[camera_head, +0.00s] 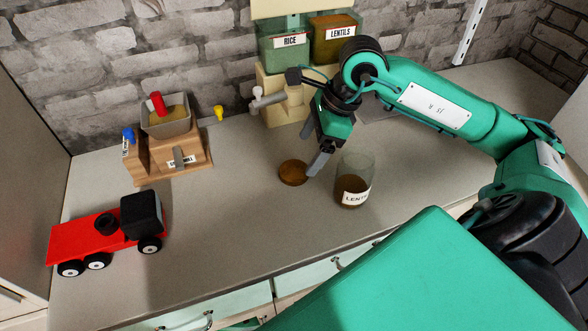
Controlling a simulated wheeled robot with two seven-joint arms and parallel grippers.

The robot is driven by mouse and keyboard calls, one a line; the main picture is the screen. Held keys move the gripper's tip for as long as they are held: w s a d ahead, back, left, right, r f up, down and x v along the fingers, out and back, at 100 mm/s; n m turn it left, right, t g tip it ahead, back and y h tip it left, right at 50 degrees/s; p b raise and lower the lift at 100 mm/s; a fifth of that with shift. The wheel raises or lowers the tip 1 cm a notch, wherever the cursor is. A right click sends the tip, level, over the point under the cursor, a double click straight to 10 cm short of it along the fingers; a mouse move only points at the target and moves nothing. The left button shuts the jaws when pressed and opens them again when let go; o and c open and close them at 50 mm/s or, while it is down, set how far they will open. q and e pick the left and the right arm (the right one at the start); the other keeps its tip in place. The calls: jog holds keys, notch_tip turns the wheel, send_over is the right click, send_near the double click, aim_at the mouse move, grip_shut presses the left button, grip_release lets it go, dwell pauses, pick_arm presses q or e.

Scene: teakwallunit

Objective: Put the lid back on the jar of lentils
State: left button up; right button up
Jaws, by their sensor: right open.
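The lentil jar (356,178) is a clear glass cylinder with a "LENT..." label and brown contents low inside. It stands upright on the grey counter, right of centre, and its top looks open. A round brown disc, which looks like the lid (293,173), lies flat on the counter to the left of the jar. My right gripper (315,167) is open, pointing down between the lid and the jar, with its fingers close to the lid's right edge. I cannot tell if it touches the lid. My left gripper is not in view.
A dispenser with bins marked RICE (290,42) and LENTILS (340,32) stands behind my right gripper. A wooden mill (168,150) and a red toy truck (110,232) stand at left. The counter (230,235) is clear in front of the lid.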

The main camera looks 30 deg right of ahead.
aim_at(295, 170)
jog(key=shift+a+f, duration=0.1)
jog(key=shift+f, duration=0.25)
jog(key=shift+w+a+f, duration=0.1)
jog(key=shift+a+f, duration=0.1)
jog(key=shift+f, duration=0.05)
jog(key=p+x, duration=0.1)
jog(key=x, duration=0.2)
jog(key=shift+w+a+f+p, duration=0.15)
jog(key=shift+a+f+p, duration=0.05)
jog(key=shift+p, duration=0.1)
jog(key=shift+a+f, duration=0.15)
jog(key=shift+f, duration=0.3)
jog(key=shift+c, duration=0.5)
jog(key=c, duration=0.7)
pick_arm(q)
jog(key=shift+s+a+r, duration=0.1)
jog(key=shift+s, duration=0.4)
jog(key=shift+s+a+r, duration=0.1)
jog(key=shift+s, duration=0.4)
pick_arm(e)
jog(key=shift+c, duration=1.1)
